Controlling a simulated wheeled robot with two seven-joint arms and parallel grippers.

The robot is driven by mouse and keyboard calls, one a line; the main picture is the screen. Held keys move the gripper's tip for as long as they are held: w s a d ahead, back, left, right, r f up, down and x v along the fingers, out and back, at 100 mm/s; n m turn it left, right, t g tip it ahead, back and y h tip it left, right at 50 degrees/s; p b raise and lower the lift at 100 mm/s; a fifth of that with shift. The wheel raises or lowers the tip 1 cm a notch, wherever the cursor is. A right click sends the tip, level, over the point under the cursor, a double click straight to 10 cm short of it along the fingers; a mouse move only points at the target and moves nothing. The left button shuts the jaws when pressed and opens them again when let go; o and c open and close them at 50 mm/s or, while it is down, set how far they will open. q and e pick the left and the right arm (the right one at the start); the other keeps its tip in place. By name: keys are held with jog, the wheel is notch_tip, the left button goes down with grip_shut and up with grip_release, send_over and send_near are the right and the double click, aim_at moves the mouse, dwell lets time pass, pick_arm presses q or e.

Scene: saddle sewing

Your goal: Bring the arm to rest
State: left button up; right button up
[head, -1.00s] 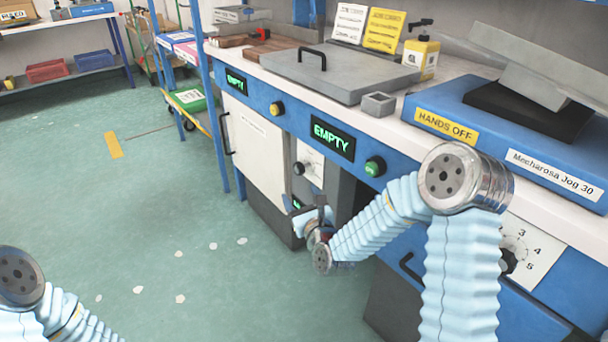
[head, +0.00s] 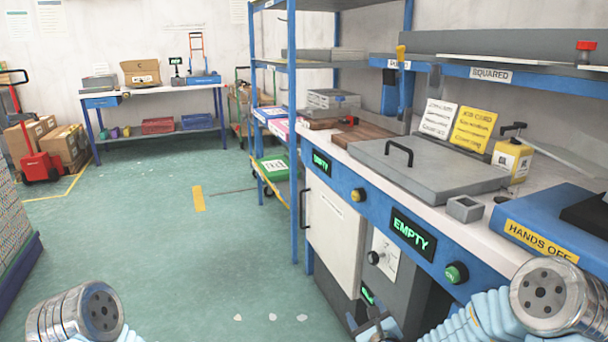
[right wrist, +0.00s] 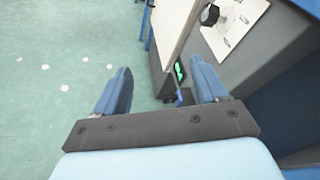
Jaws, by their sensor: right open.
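My right arm (head: 548,296) is at the lower right in the head view, in front of the blue-fronted bench. My right gripper (head: 378,328) shows partly at the bottom edge, low beside the bench front. In the right wrist view the right gripper (right wrist: 160,90) is open. Its two blue fingers stand well apart with nothing between them, over the floor and the lower bench front. My left arm (head: 78,312) shows at the lower left; its gripper is out of view.
A far table (head: 160,92) holds boxes. The green floor (head: 150,235) is clear in the middle.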

jog(key=s+a+f+n+g+y, duration=0.1)
jog(key=s+a+f+n+g, duration=0.15)
jog(key=f+n, duration=0.2)
jog(key=s+a+f+n+g, duration=0.1)
jog(key=s+f+n+g, duration=0.1)
jog(key=s+f+n, duration=0.3)
jog(key=s+a+f+n+g, duration=0.2)
jog(key=s+f+n+g, duration=0.3)
jog(key=s+f+n, duration=0.2)
jog(key=s+a+f+n+g+y, duration=0.1)
jog(key=s+f+n+g, duration=0.4)
jog(key=s+n, duration=0.6)
notch_tip(320, 180, down, 2)
jog(key=shift+s+a+f+y, duration=0.1)
jog(key=shift+s+a+y, duration=0.25)
jog(key=shift+s, duration=0.4)
jog(key=shift+n, duration=0.25)
